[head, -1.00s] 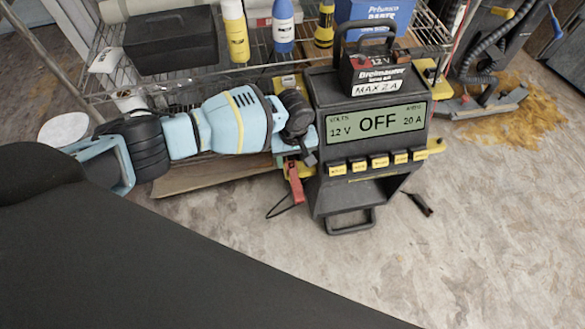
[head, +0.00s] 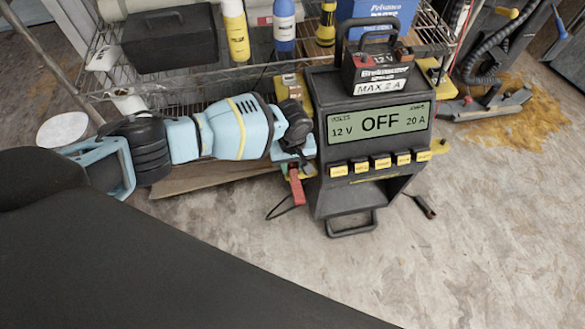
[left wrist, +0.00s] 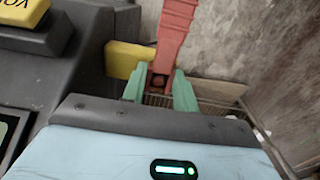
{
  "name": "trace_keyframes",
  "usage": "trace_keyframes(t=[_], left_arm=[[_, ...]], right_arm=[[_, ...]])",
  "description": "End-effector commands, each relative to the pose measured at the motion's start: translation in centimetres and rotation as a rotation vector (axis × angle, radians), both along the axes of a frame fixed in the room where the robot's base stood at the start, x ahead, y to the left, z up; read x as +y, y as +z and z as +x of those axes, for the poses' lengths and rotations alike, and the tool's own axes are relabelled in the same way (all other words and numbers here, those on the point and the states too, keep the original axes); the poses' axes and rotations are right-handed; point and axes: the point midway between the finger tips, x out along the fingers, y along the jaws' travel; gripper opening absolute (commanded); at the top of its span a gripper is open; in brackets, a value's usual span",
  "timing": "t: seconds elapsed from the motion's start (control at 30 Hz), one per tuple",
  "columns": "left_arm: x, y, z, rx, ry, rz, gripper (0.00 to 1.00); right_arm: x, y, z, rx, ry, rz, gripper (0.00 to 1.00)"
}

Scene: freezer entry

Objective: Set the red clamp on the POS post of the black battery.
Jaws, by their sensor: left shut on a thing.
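The red clamp (head: 297,188) hangs at the left side of the charger in the head view, with a dark cable below it. My left gripper (head: 293,166) is shut on it; in the left wrist view the clamp (left wrist: 176,35) sticks out from between the pale green fingers (left wrist: 160,88). The black battery (head: 378,74) stands upright on top of the charger, above and right of the gripper. It is marked 12 V and MAX 2 A. My right gripper is not in view.
The charger (head: 345,181) reads OFF, 12 V, 20 A. A wire shelf (head: 190,82) with bottles, a black toolbox and a blue box (head: 375,12) stands behind. A dark clamp (head: 424,206) lies on the floor at right. The floor in front is clear.

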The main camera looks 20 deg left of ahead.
Motion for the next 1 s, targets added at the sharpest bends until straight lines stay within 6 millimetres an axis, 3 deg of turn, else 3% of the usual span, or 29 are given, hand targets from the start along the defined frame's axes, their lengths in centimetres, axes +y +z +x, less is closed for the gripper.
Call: trace_keyframes(t=[0.37, 0.6, 1.0], left_arm=[[0.0, 0.9, 0.1, -0.002, 0.000, -0.001, 0.01], [-0.1, 4.2, -0.1, -0.003, -0.002, -0.002, 0.01], [-1.0, 4.7, -10.0, 0.001, -0.003, -0.003, 0.01]], right_arm=[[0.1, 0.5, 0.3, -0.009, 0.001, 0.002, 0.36], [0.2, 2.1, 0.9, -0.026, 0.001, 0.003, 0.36], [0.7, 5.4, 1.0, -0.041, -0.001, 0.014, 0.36]])
